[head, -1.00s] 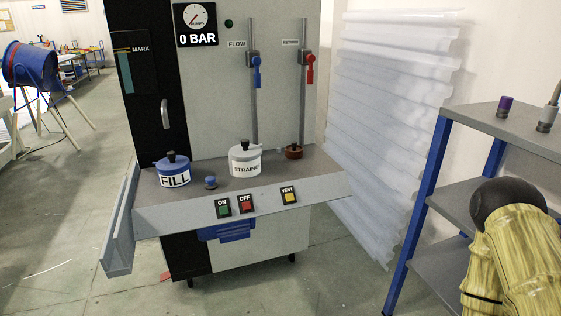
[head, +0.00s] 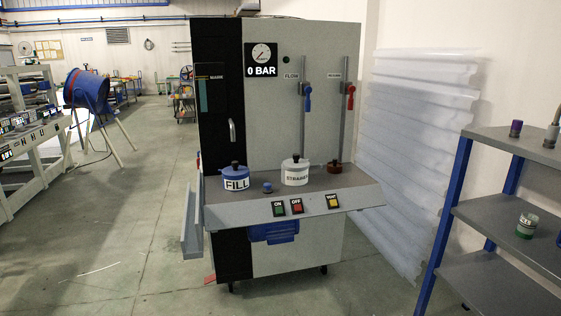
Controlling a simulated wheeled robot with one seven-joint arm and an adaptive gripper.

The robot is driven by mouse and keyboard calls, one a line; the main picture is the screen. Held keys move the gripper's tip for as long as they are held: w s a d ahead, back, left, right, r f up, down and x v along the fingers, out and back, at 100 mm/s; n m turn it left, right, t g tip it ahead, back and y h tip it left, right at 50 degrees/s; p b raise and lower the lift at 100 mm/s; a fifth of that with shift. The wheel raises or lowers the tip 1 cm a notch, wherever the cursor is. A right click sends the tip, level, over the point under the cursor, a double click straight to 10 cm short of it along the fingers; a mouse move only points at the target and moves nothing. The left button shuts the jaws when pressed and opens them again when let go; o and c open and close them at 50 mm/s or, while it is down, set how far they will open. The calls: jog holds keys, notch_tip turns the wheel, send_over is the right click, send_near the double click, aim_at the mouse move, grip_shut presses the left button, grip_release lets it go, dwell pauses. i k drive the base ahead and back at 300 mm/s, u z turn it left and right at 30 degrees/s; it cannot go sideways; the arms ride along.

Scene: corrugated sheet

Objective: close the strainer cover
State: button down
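The strainer (head: 297,173) is a white round pot labelled STRAINER on the grey shelf of the machine. Its cover (head: 295,160) is a white lid with a black knob and appears to sit on top; whether it is fully shut is too small to tell. A blue pot labelled FILL (head: 236,179), also with a black knob, stands to its left. My gripper is not in view.
The machine's shelf (head: 350,190) carries green, red and yellow buttons (head: 297,207) along its front. A shelf unit (head: 510,205) with blue posts stands at the right, holding a green jar (head: 526,226). Translucent corrugated sheets (head: 418,140) lean on the wall. Floor on the left is open.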

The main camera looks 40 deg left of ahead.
aim_at(296, 163)
jog(key=u, duration=0.65)
jog(key=i, duration=0.6)
jog(key=u, duration=0.6)
jog(key=i, duration=0.65)
jog(key=z, duration=0.2)
